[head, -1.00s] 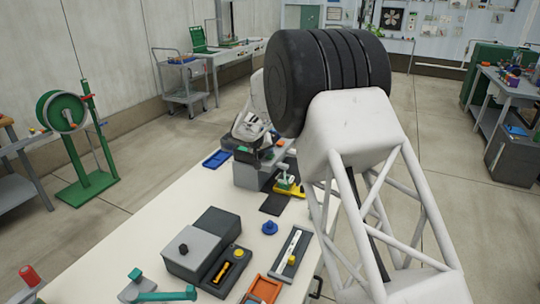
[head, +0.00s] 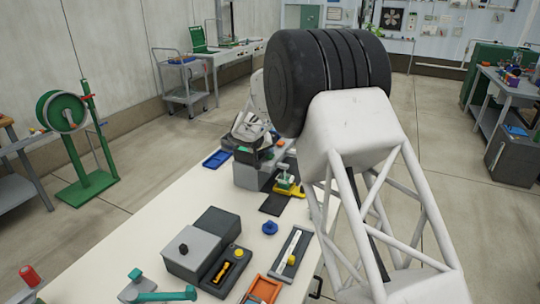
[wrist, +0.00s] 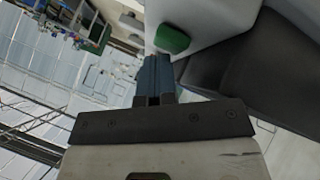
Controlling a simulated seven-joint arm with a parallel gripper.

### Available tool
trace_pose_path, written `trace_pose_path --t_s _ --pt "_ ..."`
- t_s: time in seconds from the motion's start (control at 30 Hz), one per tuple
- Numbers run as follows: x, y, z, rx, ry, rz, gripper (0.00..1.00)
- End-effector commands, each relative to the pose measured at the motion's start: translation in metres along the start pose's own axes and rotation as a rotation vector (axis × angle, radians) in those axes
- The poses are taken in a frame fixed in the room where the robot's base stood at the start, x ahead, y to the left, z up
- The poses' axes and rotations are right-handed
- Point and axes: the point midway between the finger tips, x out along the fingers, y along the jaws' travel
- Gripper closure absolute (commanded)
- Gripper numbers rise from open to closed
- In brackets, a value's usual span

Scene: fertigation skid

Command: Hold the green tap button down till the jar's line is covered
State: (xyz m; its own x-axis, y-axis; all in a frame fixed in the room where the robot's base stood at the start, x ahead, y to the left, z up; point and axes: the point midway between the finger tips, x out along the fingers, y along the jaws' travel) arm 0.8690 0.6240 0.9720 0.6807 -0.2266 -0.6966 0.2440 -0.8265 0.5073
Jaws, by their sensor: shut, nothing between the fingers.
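The green tap button (wrist: 172,40) shows in the wrist view on a pale housing (wrist: 205,22). My gripper (wrist: 158,62) is shut and empty, with its blue-grey fingertips close below the button in the picture. I cannot tell whether they touch it. In the head view the dispenser (head: 246,174) stands at the table's far end, partly behind my arm. A small green and yellow item (head: 289,188) stands beside it. I cannot make out the jar, its line or its liquid level clearly in either view.
On the pale table (head: 130,248) are a grey box with knobs (head: 197,250), a blue knob (head: 270,228), a slotted grey plate (head: 292,252), an orange tray (head: 262,289), a teal handle (head: 160,295) and a blue tray (head: 216,159).

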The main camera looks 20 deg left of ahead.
Motion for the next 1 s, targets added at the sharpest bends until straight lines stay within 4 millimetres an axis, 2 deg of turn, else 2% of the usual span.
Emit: trace_pose_path --t_s 0.37,1.0 --pt "-0.001 0.001 0.0 0.0 0.0 0.0 1.0" --pt "-0.013 0.01 -0.01 0.0 -0.001 0.0 1.0"
